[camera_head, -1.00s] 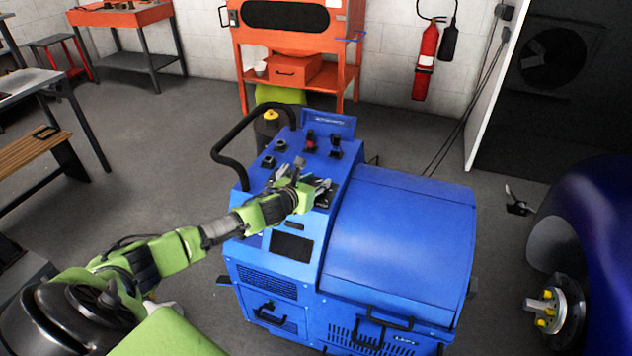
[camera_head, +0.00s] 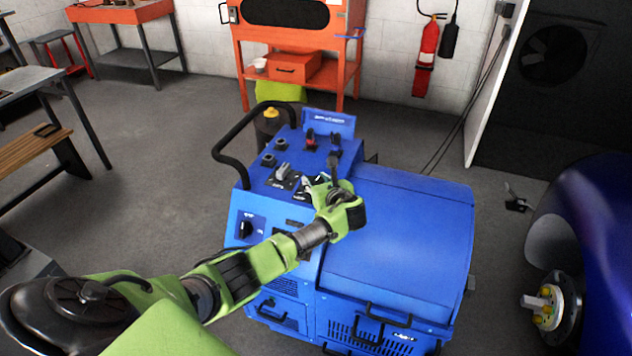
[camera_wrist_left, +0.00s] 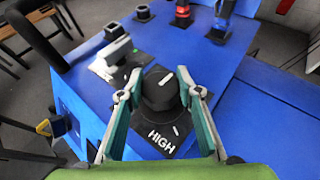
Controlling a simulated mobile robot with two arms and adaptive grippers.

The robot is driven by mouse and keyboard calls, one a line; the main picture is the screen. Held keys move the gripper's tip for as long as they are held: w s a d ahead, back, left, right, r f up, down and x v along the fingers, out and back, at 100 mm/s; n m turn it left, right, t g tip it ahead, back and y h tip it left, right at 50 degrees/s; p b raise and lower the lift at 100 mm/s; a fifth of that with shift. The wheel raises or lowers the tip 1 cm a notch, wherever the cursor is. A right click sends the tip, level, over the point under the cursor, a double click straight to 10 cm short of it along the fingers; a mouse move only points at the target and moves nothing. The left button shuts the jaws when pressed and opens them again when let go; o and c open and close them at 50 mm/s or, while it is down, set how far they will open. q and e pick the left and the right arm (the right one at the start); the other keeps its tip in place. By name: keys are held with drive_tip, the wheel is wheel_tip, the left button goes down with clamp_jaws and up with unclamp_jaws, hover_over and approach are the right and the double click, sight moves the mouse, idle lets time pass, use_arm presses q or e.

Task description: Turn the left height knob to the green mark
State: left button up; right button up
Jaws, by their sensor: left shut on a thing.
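My left gripper (camera_head: 307,184) is over the sloped top panel of the blue machine. In the left wrist view its two teal-lined fingers (camera_wrist_left: 160,100) are shut on a black round knob (camera_wrist_left: 160,91), one finger on each side. The knob has a white pointer line on top, pointing up and right in that view. Its dark plate (camera_wrist_left: 164,139) reads HIGH, with a white tick beside the word. I cannot make out a green mark on this plate; the fingers hide part of it. In the head view the gripper mostly covers the knob. My right gripper is not in view.
Black knobs (camera_head: 268,159) and red and black switches (camera_head: 311,139) stand farther back. A black handrail (camera_head: 224,140) curves along the left side. The blue cover (camera_head: 405,225) is clear.

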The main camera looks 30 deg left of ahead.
use_arm(q)
drive_tip(key=shift+n+g+y, duration=0.3)
drive_tip(key=shift+n+g, duration=0.3)
drive_tip(key=o, duration=1.1)
drive_tip(key=v, duration=1.2)
